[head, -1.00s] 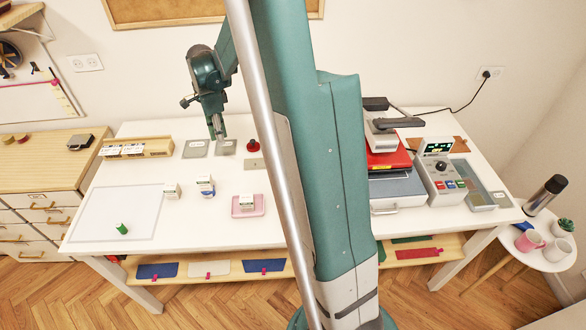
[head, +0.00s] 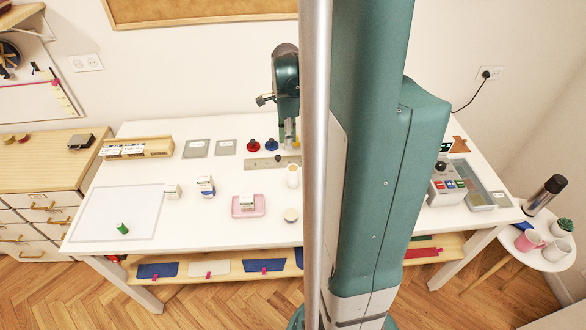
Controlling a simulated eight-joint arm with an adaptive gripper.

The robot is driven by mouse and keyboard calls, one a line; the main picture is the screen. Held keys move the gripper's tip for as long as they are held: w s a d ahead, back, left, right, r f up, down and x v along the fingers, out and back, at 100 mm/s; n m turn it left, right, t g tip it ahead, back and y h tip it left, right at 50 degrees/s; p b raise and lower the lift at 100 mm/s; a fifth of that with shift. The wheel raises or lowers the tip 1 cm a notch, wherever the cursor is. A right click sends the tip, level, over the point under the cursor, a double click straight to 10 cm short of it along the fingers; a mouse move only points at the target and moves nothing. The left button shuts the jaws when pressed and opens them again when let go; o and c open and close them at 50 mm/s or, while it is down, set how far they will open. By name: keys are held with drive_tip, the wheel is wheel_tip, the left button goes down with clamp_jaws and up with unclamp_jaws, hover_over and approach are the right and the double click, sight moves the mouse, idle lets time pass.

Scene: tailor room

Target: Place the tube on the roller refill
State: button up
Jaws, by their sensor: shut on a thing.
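I cannot tell if this is the tube. A small green cylinder (head: 122,229) lies on the white mat at the left. I cannot tell which is the roller refill.
A red knob (head: 253,146) and blue knob (head: 271,145) stand behind a flat metal strip (head: 262,163). Grey pads (head: 196,148) lie at the back. My arm hides the table's right-middle.

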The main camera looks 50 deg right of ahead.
drive_tip(key=shift+s+d, duration=0.35)
drive_tip(key=shift+s, duration=0.55)
hover_over(293, 168)
drive_tip(key=shift+f, duration=2.9)
drive_tip(key=shift+f, duration=2.1)
drive_tip(key=shift+f, duration=0.2)
drive_tip(key=o, duration=0.9)
drive_tip(key=shift+c, duration=0.2)
